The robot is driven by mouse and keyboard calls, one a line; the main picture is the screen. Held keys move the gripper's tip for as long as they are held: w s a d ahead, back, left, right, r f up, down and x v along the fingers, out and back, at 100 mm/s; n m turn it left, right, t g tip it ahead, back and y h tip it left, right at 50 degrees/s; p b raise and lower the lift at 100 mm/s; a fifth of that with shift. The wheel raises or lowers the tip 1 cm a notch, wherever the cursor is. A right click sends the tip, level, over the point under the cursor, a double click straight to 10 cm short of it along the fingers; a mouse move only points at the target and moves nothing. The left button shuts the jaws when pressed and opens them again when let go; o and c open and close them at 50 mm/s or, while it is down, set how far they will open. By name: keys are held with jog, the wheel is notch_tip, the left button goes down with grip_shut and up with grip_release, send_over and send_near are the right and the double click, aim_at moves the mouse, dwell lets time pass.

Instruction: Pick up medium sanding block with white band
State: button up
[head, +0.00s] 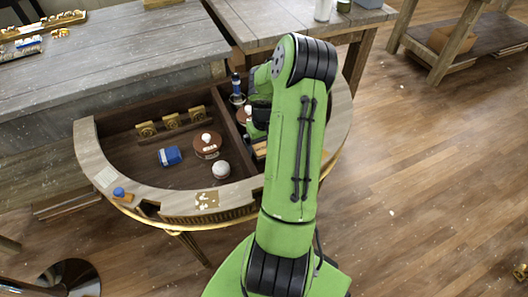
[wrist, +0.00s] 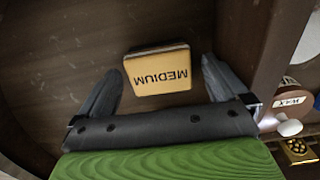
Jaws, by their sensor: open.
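A tan sanding block (wrist: 158,70) marked MEDIUM lies on the dark wooden floor of a compartment in the wrist view. My gripper (wrist: 160,72) is open, with one finger to the left of the block and one to the right. Gaps show between the block and both fingers. In the head view my green arm reaches over the right part of the console and hides most of this compartment.
The gilt console (head: 98,140) has a curved raised rim. Left of its divider are a blue block (head: 169,156), a brown round tin (head: 207,145), a white ball (head: 221,170) and gold plaques (head: 172,121). A tin labelled WAX (wrist: 291,103) stands right of the divider in the wrist view.

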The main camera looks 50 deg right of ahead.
aim_at(264, 148)
jog(key=c, duration=1.1)
notch_tip(264, 148, up, 10)
jog(key=p, duration=0.3)
jog(key=o, duration=0.5)
jog(key=c, duration=0.4)
